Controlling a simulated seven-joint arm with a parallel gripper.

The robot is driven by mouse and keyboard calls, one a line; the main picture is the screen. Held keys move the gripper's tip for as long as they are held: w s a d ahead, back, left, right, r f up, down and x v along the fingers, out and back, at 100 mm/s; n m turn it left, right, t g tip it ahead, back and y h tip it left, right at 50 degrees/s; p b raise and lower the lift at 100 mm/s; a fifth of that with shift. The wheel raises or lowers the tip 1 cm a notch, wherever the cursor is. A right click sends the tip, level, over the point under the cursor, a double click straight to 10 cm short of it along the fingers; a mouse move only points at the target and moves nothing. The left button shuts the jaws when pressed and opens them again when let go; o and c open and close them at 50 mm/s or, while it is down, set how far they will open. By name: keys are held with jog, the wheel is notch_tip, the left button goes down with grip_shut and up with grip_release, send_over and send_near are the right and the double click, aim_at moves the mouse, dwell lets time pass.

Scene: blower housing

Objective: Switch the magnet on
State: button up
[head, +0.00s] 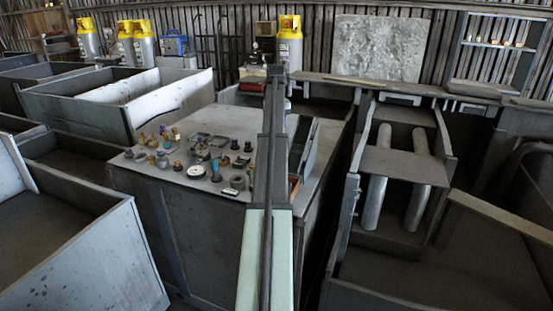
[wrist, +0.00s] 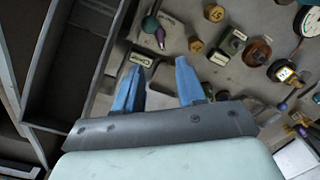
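My gripper (wrist: 159,65) shows in the wrist view with two blue fingers apart and nothing between them. It is above a grey worktop (wrist: 190,62) holding many small parts. A small pale label plate (wrist: 141,59) lies by the left fingertip; its text is too small to read surely. A dark green block with a pale top (wrist: 235,42) is to the right of the fingers, with another label (wrist: 218,57) beside it. I cannot tell which part is the magnet or its switch. In the head view my arm crosses the worktop (head: 140,177), and the gripper fingers cannot be made out.
Many small knobs and fittings crowd the worktop, including a white round piece (head: 196,171) and a teal-topped piece (head: 215,168). Open grey bins (head: 120,100) stand to the left. Two metal cylinders (head: 377,180) lie in a frame to the right. Yellow-topped canisters (head: 289,45) stand behind.

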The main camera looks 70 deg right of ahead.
notch_tip(320, 180, down, 14)
jog(key=shift+r, duration=0.25)
dwell(0.3)
grip_shut()
dwell(0.4)
